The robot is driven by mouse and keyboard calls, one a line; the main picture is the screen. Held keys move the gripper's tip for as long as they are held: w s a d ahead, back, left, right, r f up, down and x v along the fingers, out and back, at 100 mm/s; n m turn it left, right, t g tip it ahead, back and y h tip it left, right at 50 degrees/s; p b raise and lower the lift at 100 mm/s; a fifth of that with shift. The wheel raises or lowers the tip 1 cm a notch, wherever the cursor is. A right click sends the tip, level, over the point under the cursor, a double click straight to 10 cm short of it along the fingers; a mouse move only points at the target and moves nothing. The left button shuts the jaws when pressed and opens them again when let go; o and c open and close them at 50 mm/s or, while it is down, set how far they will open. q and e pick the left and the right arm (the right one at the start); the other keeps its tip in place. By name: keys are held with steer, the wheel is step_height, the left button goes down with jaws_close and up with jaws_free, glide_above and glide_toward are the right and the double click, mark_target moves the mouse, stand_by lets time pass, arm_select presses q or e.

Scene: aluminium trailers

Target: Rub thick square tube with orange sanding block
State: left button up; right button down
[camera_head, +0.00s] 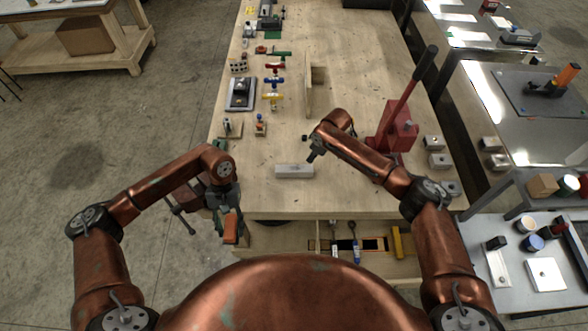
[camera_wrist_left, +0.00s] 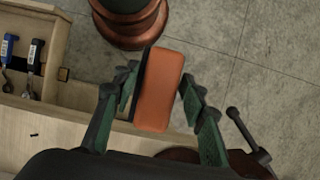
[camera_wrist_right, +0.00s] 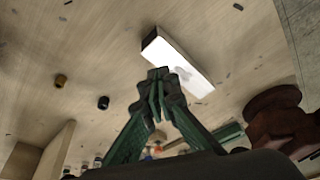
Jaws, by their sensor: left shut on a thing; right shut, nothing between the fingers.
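The thick square tube (camera_head: 294,171) is a short silvery bar lying flat on the wooden bench. It also shows bright in the right wrist view (camera_wrist_right: 178,62). The orange sanding block (camera_head: 231,228), with a dark backing, is in my left gripper (camera_head: 228,213), at the bench's front left edge. In the left wrist view the block (camera_wrist_left: 160,90) sits between the fingers (camera_wrist_left: 160,108). My right gripper (camera_head: 312,155) is above the bench at the tube's right end. In the right wrist view its fingertips (camera_wrist_right: 158,76) are together and empty, near the tube.
A red arbor press (camera_head: 396,128) with a long lever stands right of the tube. A dark vise (camera_head: 187,202) is at the bench's left edge. A wooden upright panel (camera_head: 309,90) and coloured clamps (camera_head: 274,82) stand further back. An open drawer (camera_head: 345,242) holds tools. Bench around the tube is clear.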

arm_select(q)
steer(key=shift+r+p, duration=0.3)
steer(key=shift+r, duration=0.25)
arm_select(e)
steer(key=shift+r, duration=0.6)
arm_select(q)
steer(key=shift+f, duration=0.1)
arm_select(e)
steer(key=shift+f, duration=0.1)
